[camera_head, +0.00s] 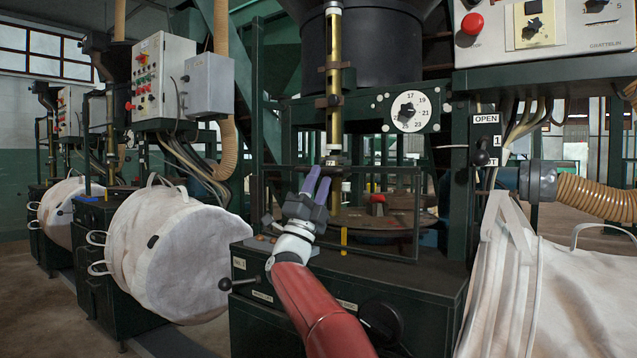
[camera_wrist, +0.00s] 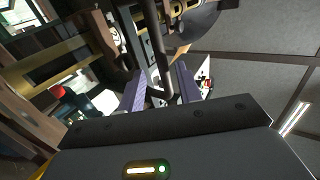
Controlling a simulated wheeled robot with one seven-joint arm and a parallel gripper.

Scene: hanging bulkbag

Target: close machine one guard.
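The guard of machine one looks like a thin dark rectangular frame (camera_head: 418,215) standing in front of the machine's round table (camera_head: 385,224). My gripper (camera_head: 318,178) has purple fingers and is in front of the left-middle part of this frame, pointing up. In the wrist view my gripper's fingers (camera_wrist: 160,72) are spread apart. A dark bar (camera_wrist: 161,45) runs into the space between them; I cannot tell whether either finger touches it. My arm and hand hide part of the guard's lower left side.
A brass-coloured column (camera_head: 334,110) hangs over the table behind the guard. A dark cabinet (camera_head: 420,285) with a black knob stands below. A white bag (camera_head: 175,250) bulges at left, another (camera_head: 540,295) at right. A control box (camera_head: 545,35) hangs upper right.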

